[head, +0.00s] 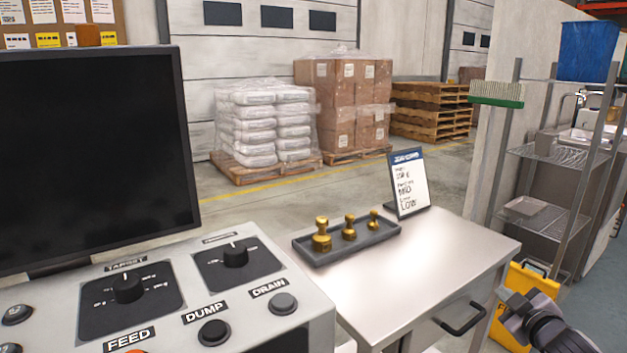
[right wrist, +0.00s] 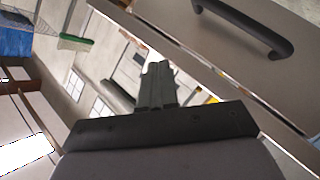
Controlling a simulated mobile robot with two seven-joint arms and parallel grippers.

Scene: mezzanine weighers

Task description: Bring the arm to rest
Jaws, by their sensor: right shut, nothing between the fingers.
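My left gripper is in neither view.
A control panel (head: 215,285) with knobs and a dark monitor (head: 95,150) fills the left. A steel table (head: 440,255) holds a dark tray (head: 375,240) with three brass weights and a sign (head: 408,185).

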